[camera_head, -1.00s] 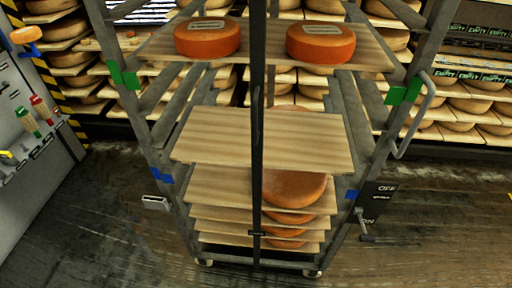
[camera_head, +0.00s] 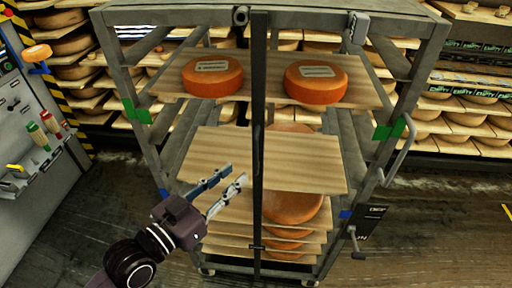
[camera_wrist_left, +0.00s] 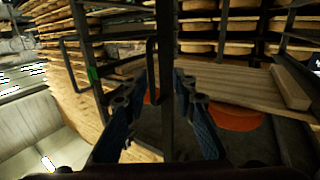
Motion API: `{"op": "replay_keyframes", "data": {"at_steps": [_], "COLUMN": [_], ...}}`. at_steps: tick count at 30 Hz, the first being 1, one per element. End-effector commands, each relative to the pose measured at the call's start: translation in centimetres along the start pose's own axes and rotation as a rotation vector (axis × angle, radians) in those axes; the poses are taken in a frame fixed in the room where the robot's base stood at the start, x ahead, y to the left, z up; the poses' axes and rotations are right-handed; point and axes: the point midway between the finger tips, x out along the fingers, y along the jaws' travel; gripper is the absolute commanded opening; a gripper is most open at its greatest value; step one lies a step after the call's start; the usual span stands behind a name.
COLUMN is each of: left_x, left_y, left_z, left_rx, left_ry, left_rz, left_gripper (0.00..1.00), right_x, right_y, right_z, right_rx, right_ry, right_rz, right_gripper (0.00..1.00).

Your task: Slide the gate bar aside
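The gate bar (camera_head: 259,120) is a dark upright bar down the front middle of the cheese rack (camera_head: 190,16). Its top reaches the rack's top rail. My left gripper (camera_head: 236,174) is open and empty, its fingers pointing at the bar from just left of it, at the height of the middle board. In the left wrist view the bar (camera_wrist_left: 165,60) stands upright between the two spread fingers (camera_wrist_left: 160,112), with a thin dark handle (camera_wrist_left: 150,70) beside it. I cannot tell whether the fingers touch the bar. My right gripper is not in view.
Two orange cheese wheels (camera_head: 213,76) (camera_head: 316,82) sit on the upper board (camera_head: 266,95), behind the bar. An empty middle board (camera_head: 300,165) juts forward. A curved side handle (camera_head: 398,150) is on the right post. A tool panel (camera_head: 40,150) stands at left.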

Motion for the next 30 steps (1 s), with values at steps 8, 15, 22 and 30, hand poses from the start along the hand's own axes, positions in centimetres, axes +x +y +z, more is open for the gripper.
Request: {"op": "replay_keyframes", "data": {"at_steps": [8,15,22,30], "left_x": [1.1,5.0,7.1,7.3], "left_y": [1.5,1.6,1.7,1.7], "left_z": [-3.0,-3.2,-3.0,-2.8], "left_rx": [0.006,0.007,0.008,0.009], "left_ry": [0.040,0.038,0.037,0.036], "left_rz": [0.033,0.033,0.032,0.032], "left_gripper": [0.25,0.25,0.25,0.25], "right_x": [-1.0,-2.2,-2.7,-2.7], "right_y": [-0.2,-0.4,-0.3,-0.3], "right_z": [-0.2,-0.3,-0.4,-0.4], "right_rx": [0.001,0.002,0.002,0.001], "right_ry": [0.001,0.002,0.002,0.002], "right_rz": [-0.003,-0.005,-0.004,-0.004], "right_gripper": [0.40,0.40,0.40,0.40]}}
